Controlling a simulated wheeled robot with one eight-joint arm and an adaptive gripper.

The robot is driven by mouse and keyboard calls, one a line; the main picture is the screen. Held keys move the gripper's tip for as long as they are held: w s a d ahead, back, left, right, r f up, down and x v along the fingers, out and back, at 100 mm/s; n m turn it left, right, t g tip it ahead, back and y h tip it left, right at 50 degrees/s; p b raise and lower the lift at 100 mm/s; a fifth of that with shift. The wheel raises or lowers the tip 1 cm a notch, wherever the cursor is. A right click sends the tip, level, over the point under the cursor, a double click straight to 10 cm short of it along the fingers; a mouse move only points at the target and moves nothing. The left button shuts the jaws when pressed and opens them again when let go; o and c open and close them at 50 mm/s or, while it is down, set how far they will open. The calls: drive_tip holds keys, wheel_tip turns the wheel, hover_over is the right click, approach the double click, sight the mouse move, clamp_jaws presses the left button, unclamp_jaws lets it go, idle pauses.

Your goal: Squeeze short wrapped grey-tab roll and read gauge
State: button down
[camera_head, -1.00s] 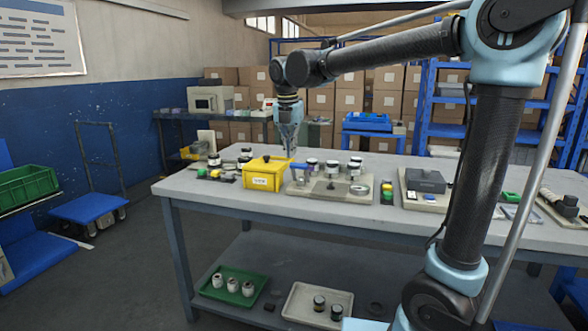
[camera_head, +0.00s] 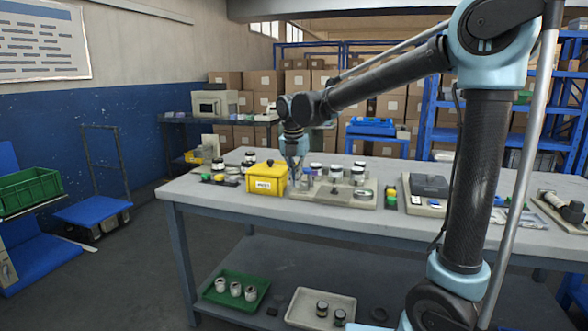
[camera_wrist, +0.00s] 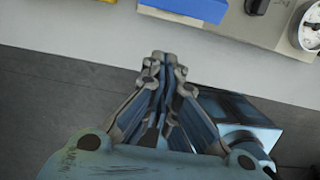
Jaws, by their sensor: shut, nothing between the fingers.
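My gripper (camera_wrist: 162,58) is shut and empty in the wrist view, its tips close together over the table's front edge. In the head view my gripper (camera_head: 294,170) hangs between the yellow box and the beige board (camera_head: 345,202). Several white rolls with dark ends, such as one roll (camera_head: 358,175), stand upright on or behind the board. I cannot tell tab colours or which roll is the short grey-tab one. A dial gauge (camera_wrist: 311,30) is partly in the wrist view at upper right, its reading too small to tell. A blue block (camera_wrist: 195,8) lies just ahead of the fingertips.
A yellow box (camera_head: 265,182) stands left of the board on the grey table (camera_head: 300,206). A dark device (camera_head: 430,184) on a pale base stands to the right. The lower shelf holds a green tray (camera_head: 212,293) and a beige tray (camera_head: 294,312) with rolls.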

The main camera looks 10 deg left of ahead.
drive_tip(key=shift+w+d+r, duration=0.1)
drive_tip(key=shift+w+r, duration=0.15)
drive_tip(key=shift+w, duration=0.7)
drive_tip(key=shift+w+d+r, duration=0.1)
drive_tip(key=shift+w+r, duration=0.15)
drive_tip(key=shift+w, duration=0.65)
